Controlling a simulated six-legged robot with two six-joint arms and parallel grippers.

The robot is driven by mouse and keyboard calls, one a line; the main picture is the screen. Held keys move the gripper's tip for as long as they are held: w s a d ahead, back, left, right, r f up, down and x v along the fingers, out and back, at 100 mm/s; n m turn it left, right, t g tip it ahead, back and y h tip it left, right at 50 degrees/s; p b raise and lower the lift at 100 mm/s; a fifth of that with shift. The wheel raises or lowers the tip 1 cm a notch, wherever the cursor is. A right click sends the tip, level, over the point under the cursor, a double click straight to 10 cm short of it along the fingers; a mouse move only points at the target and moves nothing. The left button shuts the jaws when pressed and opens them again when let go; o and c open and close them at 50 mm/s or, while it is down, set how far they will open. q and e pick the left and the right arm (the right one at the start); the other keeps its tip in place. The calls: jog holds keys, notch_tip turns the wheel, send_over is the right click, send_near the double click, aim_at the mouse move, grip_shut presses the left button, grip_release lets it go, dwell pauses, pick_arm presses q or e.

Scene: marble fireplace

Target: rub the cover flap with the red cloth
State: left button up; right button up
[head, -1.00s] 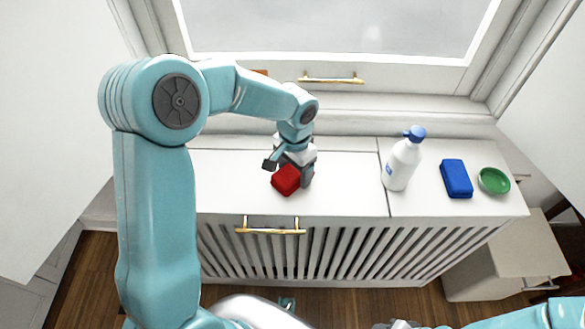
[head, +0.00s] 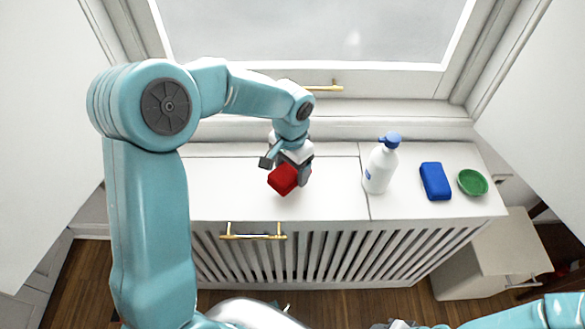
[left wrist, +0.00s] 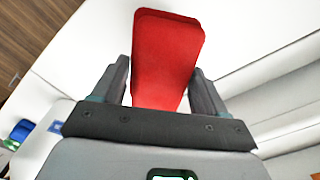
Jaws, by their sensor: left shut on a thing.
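The red cloth (head: 283,179), a folded block, is held in my left gripper (head: 290,172), above or on the white cover flap (head: 220,190). I cannot tell whether it touches the surface. In the left wrist view the red cloth (left wrist: 168,55) sits between the two dark fingers of the left gripper (left wrist: 160,85), which are shut on it. The flap is the left top panel of the slatted cover, with a brass handle (head: 252,232) at its front edge. My right arm shows only partly at the bottom right; its fingers cannot be made out.
A window with a brass handle is behind. The flap left of the cloth is clear.

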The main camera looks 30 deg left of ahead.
pick_arm(q)
jog(key=shift+w+r+p, duration=0.1)
jog(key=shift+r+p, duration=0.2)
jog(key=shift+r, duration=0.35)
jog(key=shift+a+r+p, duration=0.1)
jog(key=shift+r+p, duration=0.5)
jog(key=shift+r, duration=0.2)
jog(key=shift+r+p, duration=0.65)
jog(key=shift+r, duration=0.25)
